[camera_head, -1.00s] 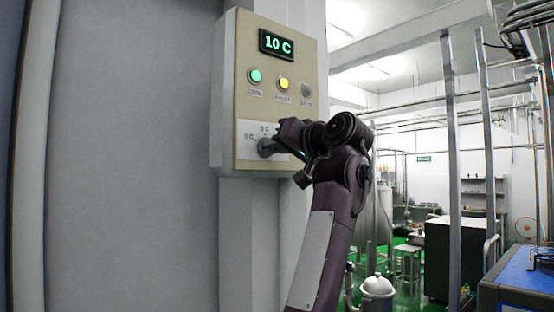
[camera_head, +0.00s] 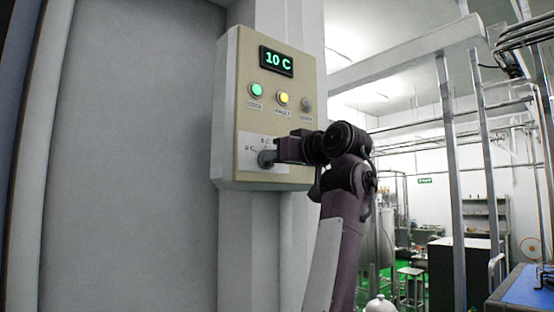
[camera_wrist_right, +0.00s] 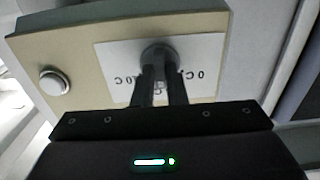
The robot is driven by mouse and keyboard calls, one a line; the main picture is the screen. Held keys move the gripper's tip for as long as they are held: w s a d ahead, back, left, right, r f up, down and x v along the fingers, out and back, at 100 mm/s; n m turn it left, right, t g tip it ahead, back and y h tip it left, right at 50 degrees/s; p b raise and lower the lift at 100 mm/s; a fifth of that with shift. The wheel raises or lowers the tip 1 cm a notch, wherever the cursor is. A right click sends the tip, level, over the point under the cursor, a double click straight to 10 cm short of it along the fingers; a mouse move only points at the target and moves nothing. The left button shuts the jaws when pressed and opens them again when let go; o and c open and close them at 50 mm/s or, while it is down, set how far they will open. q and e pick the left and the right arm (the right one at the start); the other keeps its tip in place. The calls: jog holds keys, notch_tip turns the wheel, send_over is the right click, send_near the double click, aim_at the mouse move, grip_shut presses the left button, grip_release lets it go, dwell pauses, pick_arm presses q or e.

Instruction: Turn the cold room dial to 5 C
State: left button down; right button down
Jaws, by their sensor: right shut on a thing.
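The control box (camera_head: 230,110) is fixed to a pale column, and its display (camera_head: 276,61) reads 10 C in green. The dial (camera_head: 266,158) is a grey round knob low on the panel, over a white scale plate (camera_head: 250,143) with temperature marks. My right gripper (camera_head: 280,152) reaches the dial from the right and is shut on it. In the right wrist view, both fingers of the gripper (camera_wrist_right: 160,88) meet the dial (camera_wrist_right: 158,54), upside down there; the fingers hide part of the scale plate (camera_wrist_right: 112,60). My left gripper is not in view.
A green lamp (camera_head: 257,90), a yellow lamp (camera_head: 282,98) and a grey button (camera_head: 306,105) sit above the dial. A large grey door panel (camera_head: 130,150) fills the left. A blue-topped table (camera_head: 520,290) and steel posts stand at the right.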

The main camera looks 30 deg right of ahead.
jog(key=c, duration=1.5)
grip_release()
jog(key=shift+o, duration=0.2)
jog(key=s+b, duration=0.4)
jog(key=s, duration=0.4)
jog(key=shift+d, duration=0.3)
